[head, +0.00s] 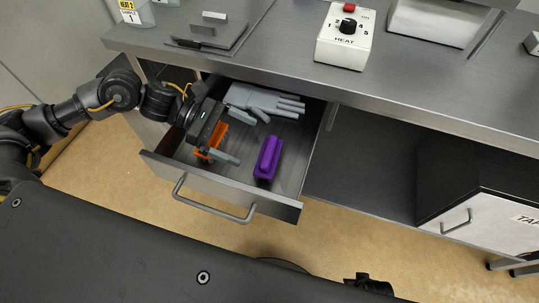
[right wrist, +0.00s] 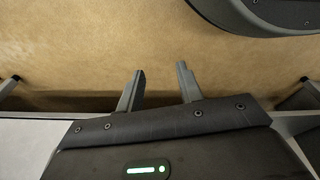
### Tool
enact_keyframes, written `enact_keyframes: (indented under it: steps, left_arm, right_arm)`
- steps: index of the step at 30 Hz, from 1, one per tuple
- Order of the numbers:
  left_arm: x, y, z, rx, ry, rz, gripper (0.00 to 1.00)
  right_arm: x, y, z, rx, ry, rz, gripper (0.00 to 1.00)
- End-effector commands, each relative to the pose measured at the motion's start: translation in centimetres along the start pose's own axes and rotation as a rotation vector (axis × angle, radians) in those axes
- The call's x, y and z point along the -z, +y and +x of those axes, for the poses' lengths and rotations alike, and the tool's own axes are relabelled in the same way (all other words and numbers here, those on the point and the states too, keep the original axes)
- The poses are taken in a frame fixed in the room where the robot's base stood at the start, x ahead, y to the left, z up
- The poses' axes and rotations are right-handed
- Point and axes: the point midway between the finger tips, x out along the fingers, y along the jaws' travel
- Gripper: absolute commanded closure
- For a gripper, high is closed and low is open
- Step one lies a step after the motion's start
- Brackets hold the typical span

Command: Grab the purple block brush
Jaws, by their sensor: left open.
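The purple block brush (head: 268,158) lies in the open drawer (head: 222,185), right of its middle, with a raised grip along its top. My left gripper (head: 241,136) is open inside the drawer area, left of the brush. Its fingers point right towards the brush, and a gap shows between them and it. My right gripper (right wrist: 160,70) shows in the right wrist view, with its fingers apart and nothing between them. The brush is not in that view.
A grey glove (head: 265,100) lies at the drawer's back. An orange object (head: 214,140) is partly hidden by my left gripper. The drawer's walls and the counter edge above bound the space. A heat control box (head: 346,38) stands on the counter.

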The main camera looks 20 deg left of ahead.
Motion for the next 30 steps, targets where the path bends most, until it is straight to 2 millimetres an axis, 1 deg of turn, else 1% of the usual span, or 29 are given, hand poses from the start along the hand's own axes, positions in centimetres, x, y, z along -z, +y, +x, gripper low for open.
enact_keyframes:
  steps: [1, 3, 6, 14, 20, 24, 27, 30]
  left_arm:
    - [-0.3, -0.1, 0.9, 0.003, -0.004, 0.000, 0.00]
    - [-0.2, 0.0, 1.9, 0.003, -0.004, -0.001, 0.00]
    - [-0.2, 0.0, 2.9, 0.002, -0.003, 0.000, 0.00]
    - [-0.2, 0.1, 3.8, 0.004, -0.002, 0.000, 0.00]
    - [-0.2, 0.3, 6.4, 0.006, -0.004, -0.001, 0.00]
    - [-0.1, 0.3, 8.1, 0.004, -0.003, 0.000, 0.00]
    - [0.0, 0.3, 8.6, 0.003, -0.002, 0.000, 0.00]
    - [0.1, 0.3, 8.6, 0.003, -0.001, 0.000, 0.00]
  right_arm:
    - [-0.3, 0.1, 0.2, -0.001, -0.004, -0.001, 0.64]
    - [-0.7, 0.2, 0.6, -0.003, -0.007, -0.002, 0.64]
    - [-1.0, 0.2, 1.1, -0.004, -0.008, -0.003, 0.64]
    - [-1.4, 0.3, 1.4, -0.005, -0.011, -0.004, 0.64]
    - [-3.7, 0.8, 3.1, -0.012, -0.031, -0.012, 0.64]
    - [-4.6, 1.1, 3.8, -0.015, -0.034, -0.015, 0.64]
    - [-5.0, 1.1, 4.1, -0.016, -0.037, -0.015, 0.64]
    - [-5.0, 1.1, 4.2, -0.016, -0.036, -0.015, 0.64]
